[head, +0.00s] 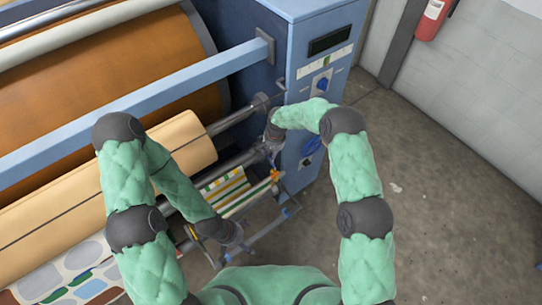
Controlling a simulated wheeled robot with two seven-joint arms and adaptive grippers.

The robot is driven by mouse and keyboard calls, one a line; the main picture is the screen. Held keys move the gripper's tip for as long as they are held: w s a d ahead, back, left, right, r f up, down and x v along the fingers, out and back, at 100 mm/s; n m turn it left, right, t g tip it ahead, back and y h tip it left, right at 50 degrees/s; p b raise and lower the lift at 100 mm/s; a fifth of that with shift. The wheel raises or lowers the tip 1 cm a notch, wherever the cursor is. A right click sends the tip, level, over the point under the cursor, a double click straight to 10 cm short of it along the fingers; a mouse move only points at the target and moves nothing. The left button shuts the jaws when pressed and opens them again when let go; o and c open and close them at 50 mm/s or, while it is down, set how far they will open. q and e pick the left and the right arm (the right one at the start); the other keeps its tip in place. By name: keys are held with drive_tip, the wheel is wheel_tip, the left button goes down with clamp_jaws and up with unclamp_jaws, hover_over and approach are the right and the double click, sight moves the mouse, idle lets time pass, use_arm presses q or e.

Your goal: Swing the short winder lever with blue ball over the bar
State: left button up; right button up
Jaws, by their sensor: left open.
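The winder bars (262,222) run along the lower front of the blue machine. A small blue part (286,212) sits near their right end; I cannot tell for sure that it is the lever's ball. The short lever itself cannot be made out clearly. My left gripper (226,246) is at the near side of the bars, left of that blue part, open, its fingers mostly hidden by the wrist. My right gripper (273,154) points down beside the cabinet, above the bar ends; its fingers are too small to read.
The blue cabinet (300,90) with a panel stands right of the rollers. A blue beam (150,100) crosses above a tan roll (185,145). Patterned sheet (75,270) lies at lower left. Bare concrete floor (440,180) is free at right. A red extinguisher (432,20) hangs on the wall.

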drive_tip(key=shift+f, duration=0.5)
clamp_jaws()
drive_tip(key=shift+r, duration=0.1)
